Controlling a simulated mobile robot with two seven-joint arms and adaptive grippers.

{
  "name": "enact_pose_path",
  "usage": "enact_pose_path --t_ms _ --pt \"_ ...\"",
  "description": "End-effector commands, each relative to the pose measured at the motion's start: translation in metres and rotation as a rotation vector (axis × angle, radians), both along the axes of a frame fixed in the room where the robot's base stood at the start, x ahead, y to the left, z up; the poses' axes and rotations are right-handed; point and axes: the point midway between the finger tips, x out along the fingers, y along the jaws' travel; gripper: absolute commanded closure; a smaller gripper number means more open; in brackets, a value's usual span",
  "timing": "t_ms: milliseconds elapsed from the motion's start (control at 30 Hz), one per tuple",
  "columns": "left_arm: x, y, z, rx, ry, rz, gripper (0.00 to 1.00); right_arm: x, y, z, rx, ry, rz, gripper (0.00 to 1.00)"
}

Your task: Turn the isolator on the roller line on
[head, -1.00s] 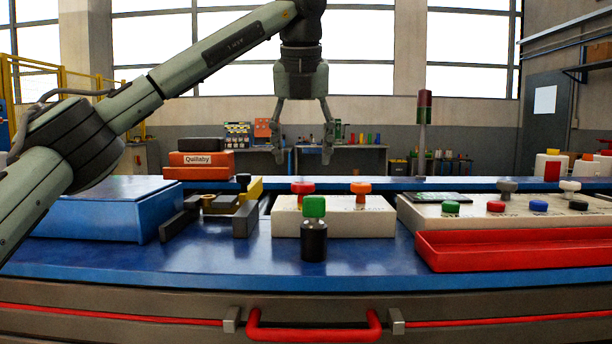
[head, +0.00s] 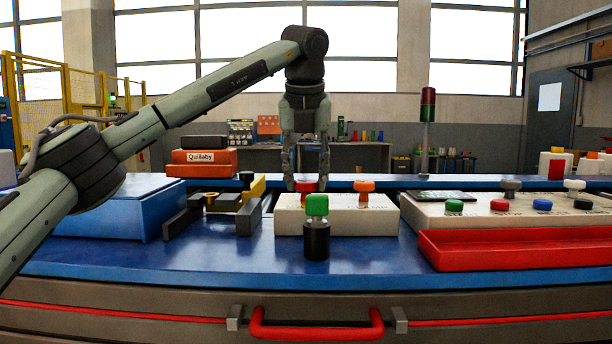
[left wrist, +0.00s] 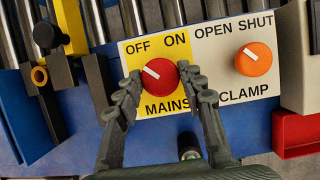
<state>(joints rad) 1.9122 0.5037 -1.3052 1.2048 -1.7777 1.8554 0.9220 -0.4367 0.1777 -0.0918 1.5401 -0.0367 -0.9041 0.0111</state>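The isolator is a red round knob (left wrist: 160,76) on a yellow plate (left wrist: 150,45) marked OFF, ON and MAINS. Its white pointer line slants to the upper left, toward OFF. In the head view the red knob (head: 306,186) is at the left of a white box (head: 345,222). My left gripper (left wrist: 160,80) points down over it with one finger at each side. My right gripper is not in view.
An orange CLAMP knob (left wrist: 253,59) sits right of the isolator. A black post with a green top (head: 317,206) stands in front of the box. A red tray (head: 510,248) and a panel with several knobs (head: 480,213) are at right; a blue box (head: 120,210) is left.

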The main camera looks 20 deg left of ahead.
Motion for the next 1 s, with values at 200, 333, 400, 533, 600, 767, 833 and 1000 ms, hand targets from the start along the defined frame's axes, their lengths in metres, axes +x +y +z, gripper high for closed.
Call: enact_pose_path --t_ms 200,333,400,533,600,767,833,1000 --pt "-0.0001 0.0000 0.0003 0.000 0.000 -0.002 0.90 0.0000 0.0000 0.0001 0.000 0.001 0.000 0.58" --pt "-0.0002 0.0002 0.0004 0.000 0.000 -0.020 0.90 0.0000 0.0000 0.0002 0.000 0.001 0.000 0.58" --pt "-0.0003 0.0003 0.0003 -0.001 0.000 -0.039 0.90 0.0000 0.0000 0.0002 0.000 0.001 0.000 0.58" --pt "-0.0005 0.0007 0.0004 0.000 0.000 -0.101 0.90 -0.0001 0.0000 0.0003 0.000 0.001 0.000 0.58" --pt "-0.0004 0.0015 0.0004 0.000 0.000 -0.146 0.90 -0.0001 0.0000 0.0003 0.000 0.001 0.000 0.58" --pt "-0.0005 0.0022 0.0004 -0.002 -0.001 -0.279 0.90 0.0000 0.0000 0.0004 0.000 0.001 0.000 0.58" --pt "-0.0003 0.0029 0.0001 -0.001 0.000 -0.345 0.90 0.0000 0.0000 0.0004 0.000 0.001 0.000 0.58" --pt "-0.0001 0.0035 0.0006 -0.002 -0.002 -0.507 0.90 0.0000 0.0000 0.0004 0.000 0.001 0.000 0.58"
